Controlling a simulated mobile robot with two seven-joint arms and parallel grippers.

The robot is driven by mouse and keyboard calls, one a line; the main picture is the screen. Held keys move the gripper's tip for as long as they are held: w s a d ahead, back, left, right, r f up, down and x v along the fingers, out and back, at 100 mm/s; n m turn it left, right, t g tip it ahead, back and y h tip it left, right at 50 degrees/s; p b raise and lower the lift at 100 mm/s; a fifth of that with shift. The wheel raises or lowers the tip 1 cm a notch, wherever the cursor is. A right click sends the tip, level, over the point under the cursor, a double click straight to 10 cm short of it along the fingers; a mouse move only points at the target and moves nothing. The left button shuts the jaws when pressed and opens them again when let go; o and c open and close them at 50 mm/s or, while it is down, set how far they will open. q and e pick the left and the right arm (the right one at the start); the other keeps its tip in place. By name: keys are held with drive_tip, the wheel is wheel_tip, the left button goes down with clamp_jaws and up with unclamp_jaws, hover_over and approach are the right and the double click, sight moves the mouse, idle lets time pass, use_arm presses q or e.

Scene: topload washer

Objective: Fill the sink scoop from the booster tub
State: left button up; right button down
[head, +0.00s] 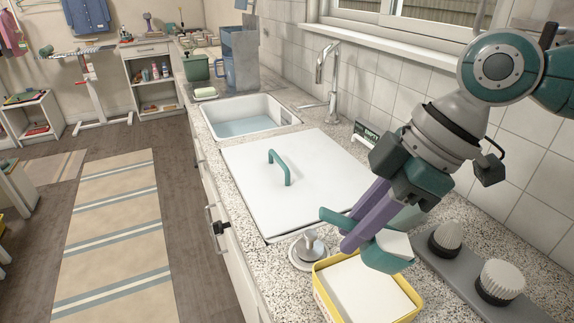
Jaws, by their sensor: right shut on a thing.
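The teal sink scoop (383,257) is in the right of the head view, its handle held between the purple fingers of my right gripper (354,232). White powder shows in the bowl of the scoop. The bowl is at the far edge of the yellow booster tub (322,290) and hides part of that rim; I cannot tell whether they touch. The tub is open and holds white powder with a flat-looking surface. My left gripper is not in view.
A white board with a green handle (230,165) covers part of the counter. A metal plunger-like fitting (309,243) stands left of the tub. Two brushes (499,283) stand on a grey tray at right. Beyond are a water-filled sink (235,127) and a faucet (333,75).

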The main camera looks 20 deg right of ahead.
drive_tip(key=shift+r+g+h+p, duration=0.25)
drive_tip(key=shift+g+h+p, duration=0.45)
drive_tip(key=shift+h+p, duration=1)
drive_tip(key=shift+f+g+h+p, duration=0.1)
drive_tip(key=shift+g+h+p, duration=0.2)
drive_tip(key=shift+h+p, duration=0.15)
drive_tip(key=shift+f+h, duration=0.1)
drive_tip(key=shift+h, duration=0.15)
